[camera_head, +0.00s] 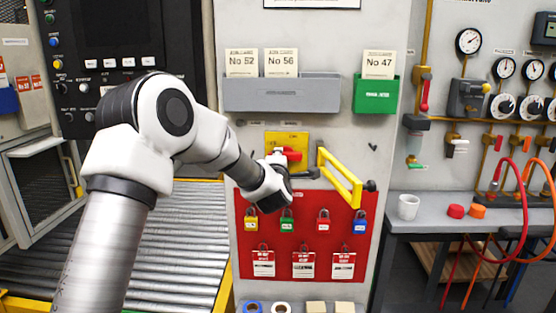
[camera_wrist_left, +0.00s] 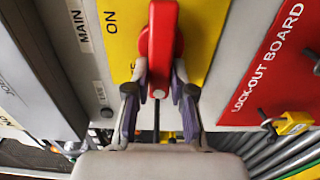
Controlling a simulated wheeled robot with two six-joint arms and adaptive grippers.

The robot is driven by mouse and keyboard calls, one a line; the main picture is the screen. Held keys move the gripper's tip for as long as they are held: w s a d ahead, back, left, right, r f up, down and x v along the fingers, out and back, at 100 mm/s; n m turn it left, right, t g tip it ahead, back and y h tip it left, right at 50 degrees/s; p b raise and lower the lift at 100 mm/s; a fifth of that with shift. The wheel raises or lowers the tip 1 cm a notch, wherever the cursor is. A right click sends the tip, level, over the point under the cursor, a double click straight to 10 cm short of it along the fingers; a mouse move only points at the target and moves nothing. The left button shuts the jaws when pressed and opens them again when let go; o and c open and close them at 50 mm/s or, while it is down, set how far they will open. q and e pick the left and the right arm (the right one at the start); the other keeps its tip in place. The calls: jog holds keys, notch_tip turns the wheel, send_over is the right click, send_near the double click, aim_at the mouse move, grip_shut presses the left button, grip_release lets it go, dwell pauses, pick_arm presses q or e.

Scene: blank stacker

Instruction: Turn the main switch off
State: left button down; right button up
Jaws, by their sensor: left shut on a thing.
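The main switch is a red handle (camera_head: 291,154) on a yellow plate (camera_head: 300,138) on the grey panel. In the left wrist view the red handle (camera_wrist_left: 160,45) stands between the fingers of my left gripper (camera_wrist_left: 160,78), which are shut on its near end. The yellow plate (camera_wrist_left: 205,30) shows the word ON to the left of the handle, beside a label reading MAIN (camera_wrist_left: 79,22). In the head view my left gripper (camera_head: 278,163) reaches the switch from the left and partly hides it. My right gripper is not in view.
A red lock-out board (camera_head: 300,240) with several padlocks and tags hangs just below the switch. A yellow bar handle (camera_head: 342,180) sticks out to its right. Grey (camera_head: 281,95) and green (camera_head: 376,97) card holders are above. A bench (camera_head: 440,205) stands at the right.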

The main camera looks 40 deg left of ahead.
pick_arm(q)
jog(key=c, duration=1)
grip_release()
jog(key=v, duration=1.2)
jog(key=shift+f, duration=0.1)
